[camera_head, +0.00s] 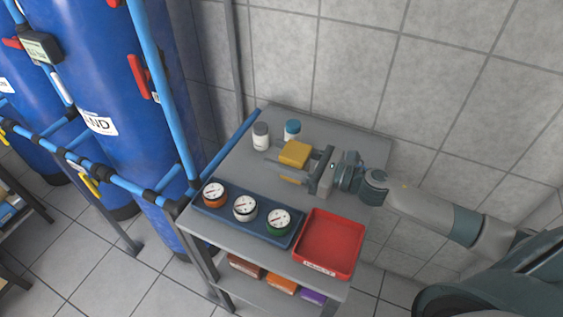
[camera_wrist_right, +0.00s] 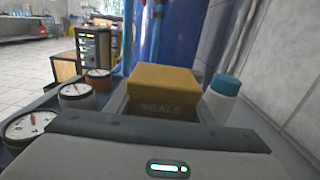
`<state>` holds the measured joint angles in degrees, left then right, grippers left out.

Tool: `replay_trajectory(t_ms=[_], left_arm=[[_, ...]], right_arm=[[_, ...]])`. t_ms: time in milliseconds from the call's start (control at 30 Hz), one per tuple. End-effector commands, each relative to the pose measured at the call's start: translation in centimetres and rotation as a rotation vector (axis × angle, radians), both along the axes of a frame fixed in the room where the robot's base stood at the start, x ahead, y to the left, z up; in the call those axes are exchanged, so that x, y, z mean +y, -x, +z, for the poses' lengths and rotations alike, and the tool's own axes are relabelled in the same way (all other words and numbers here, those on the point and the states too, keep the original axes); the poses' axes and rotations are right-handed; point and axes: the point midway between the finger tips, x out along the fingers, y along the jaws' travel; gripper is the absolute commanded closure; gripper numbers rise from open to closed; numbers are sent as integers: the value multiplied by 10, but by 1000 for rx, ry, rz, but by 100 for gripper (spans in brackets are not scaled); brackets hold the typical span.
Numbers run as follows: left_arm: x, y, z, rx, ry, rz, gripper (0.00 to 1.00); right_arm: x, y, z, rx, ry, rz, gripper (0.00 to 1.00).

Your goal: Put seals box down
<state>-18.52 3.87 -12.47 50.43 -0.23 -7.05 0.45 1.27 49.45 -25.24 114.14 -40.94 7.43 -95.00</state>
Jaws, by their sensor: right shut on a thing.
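The seals box (camera_head: 295,153) is a small yellow box over the grey cart top (camera_head: 225,170). It also shows in the right wrist view (camera_wrist_right: 162,90), upright, with "SEALS" on its near face. My right gripper (camera_head: 283,170) comes from the right and is shut on the box. I cannot tell whether the box's underside touches the cart top. A small yellow-orange strip shows by the lower finger; I cannot tell what it is. My left gripper is not in view.
A grey-lidded jar (camera_head: 261,136) and a blue-lidded jar (camera_head: 292,130) stand close behind the box. A blue holder with three gauges (camera_head: 245,208) and a red tray (camera_head: 330,243) lie at the front. Blue tanks (camera_head: 105,80) stand left; a tiled wall is behind.

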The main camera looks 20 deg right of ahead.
Motion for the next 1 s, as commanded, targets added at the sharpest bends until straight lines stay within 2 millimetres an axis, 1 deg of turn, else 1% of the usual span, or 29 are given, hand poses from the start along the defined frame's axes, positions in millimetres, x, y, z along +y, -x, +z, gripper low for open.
replay_trajectory(t_ms=[33, 100, 233, 300, 400, 667, 833, 867, 900, 933, 1000], left_arm=[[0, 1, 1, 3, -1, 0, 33], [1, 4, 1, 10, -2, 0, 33], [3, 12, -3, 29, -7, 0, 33], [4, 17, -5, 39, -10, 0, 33], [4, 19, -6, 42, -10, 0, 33], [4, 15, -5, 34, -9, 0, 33], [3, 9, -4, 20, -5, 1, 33], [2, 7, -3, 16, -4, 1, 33], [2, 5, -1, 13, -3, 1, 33], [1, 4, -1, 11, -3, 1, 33], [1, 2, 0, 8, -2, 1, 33]], right_arm=[[0, 0, -7, 5, -4, -1, 78], [0, 0, -15, 4, -4, -2, 78], [0, 0, -26, 2, -2, -1, 78], [0, 0, -28, 1, 0, 0, 78], [0, 1, -28, 0, 0, 0, 78], [0, 0, -29, 1, -1, 0, 78], [0, 1, -30, 1, -1, 0, 78], [0, 1, -30, 1, 0, 0, 49], [0, 1, -30, 1, 0, 0, 40], [0, 1, -30, 1, 0, 0, 33], [0, 1, -30, 1, 0, 0, 33]])
